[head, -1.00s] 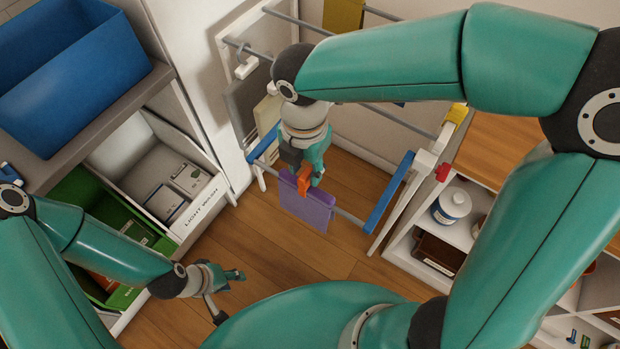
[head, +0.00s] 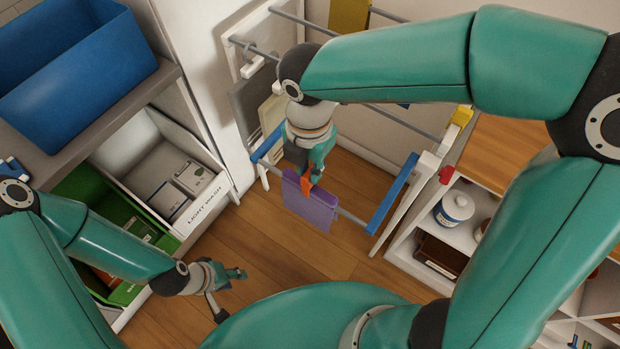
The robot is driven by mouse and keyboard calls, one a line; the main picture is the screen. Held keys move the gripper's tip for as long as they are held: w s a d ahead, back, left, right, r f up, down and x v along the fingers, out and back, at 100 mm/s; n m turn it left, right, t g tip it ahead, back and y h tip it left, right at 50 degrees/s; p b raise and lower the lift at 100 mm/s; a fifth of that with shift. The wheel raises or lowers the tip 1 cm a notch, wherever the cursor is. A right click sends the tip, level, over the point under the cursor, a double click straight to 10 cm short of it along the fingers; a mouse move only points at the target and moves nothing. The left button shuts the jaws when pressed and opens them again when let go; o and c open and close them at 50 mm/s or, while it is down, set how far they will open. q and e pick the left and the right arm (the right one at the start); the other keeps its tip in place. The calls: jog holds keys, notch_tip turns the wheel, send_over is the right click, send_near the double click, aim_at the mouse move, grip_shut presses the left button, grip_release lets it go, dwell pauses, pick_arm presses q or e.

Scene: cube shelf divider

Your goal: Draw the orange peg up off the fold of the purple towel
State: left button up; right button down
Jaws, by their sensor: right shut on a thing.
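The purple towel (head: 310,206) hangs folded over a grey rail of the drying rack. The orange peg (head: 307,185) is at the towel's top fold, partly hidden by my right gripper. My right gripper (head: 309,177) points down from above and is shut on the orange peg. I cannot tell whether the peg still touches the fold. My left gripper (head: 228,292) is empty over the floor at the lower left, well away from the towel, with its fingers apart.
The drying rack has blue side bars (head: 393,193) and more rails behind. At left, a blue bin (head: 75,70) stands above a cubby with a light wash bin (head: 205,205) and a green bin. A shelf with a white jar (head: 454,209) is at right. Wooden floor is clear between them.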

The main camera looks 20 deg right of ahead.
jog(key=shift+r+p, duration=0.6)
jog(key=shift+r, duration=0.1)
jog(key=shift+r+p, duration=1.8)
jog(key=shift+r, duration=0.15)
